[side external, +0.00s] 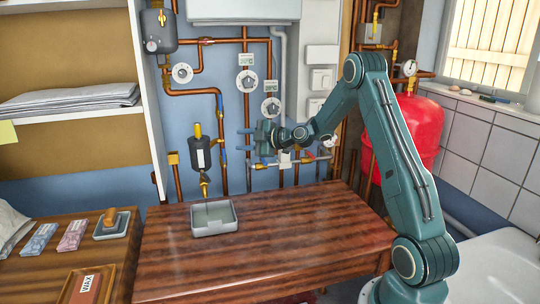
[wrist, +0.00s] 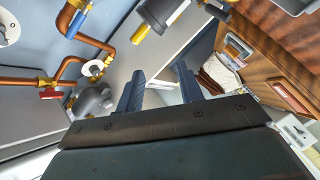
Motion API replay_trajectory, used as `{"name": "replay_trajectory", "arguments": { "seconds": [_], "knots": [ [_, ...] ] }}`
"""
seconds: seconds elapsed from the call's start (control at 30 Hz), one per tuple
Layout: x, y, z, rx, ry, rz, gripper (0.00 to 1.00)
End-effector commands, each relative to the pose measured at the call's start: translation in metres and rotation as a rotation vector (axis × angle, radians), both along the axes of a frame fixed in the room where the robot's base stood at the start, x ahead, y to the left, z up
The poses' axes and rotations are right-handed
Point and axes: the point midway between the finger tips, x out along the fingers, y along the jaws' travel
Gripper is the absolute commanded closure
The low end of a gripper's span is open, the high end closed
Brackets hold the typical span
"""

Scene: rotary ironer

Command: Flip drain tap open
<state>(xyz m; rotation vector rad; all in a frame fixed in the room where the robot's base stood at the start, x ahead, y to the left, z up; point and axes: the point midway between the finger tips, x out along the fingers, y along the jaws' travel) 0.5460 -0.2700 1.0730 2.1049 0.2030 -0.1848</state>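A dark canister (side external: 200,155) with a white label hangs on the pipework at the back wall. At its bottom is a small brass drain tap (side external: 204,188), above a grey tray (side external: 214,230); its handle is too small to read. My gripper (side external: 243,141) is to the right of the canister and higher than the tap, its fingers apart and pointing left. In the wrist view the gripper (wrist: 158,82) is open and empty, and the canister (wrist: 165,14) is at the top edge, partly cut off, with a yellow fitting. I cannot make out the tap's handle there.
Copper pipes with white dials (side external: 247,81) run close behind my gripper. A wooden table (side external: 270,235) lies below, mostly clear. A red tank (side external: 410,130) stands at the right beyond my arm. A side table with small items is at the left.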

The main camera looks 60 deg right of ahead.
Motion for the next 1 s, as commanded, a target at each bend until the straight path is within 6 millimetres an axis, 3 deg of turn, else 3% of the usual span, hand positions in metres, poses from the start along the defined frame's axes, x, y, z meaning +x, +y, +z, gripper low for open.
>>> {"name": "replay_trajectory", "arguments": {
  "seconds": [0.2, 0.4, 0.87, 1.0],
  "knots": [
    [0.000, 0.000, 0.031, -0.003, -0.003, 0.000, 0.63],
    [0.000, 0.000, 0.049, -0.001, -0.002, -0.001, 0.63],
    [0.000, 0.000, 0.056, 0.001, 0.000, 0.000, 0.63],
    [0.000, 0.000, 0.055, 0.010, 0.002, -0.002, 0.91]
  ]
}}
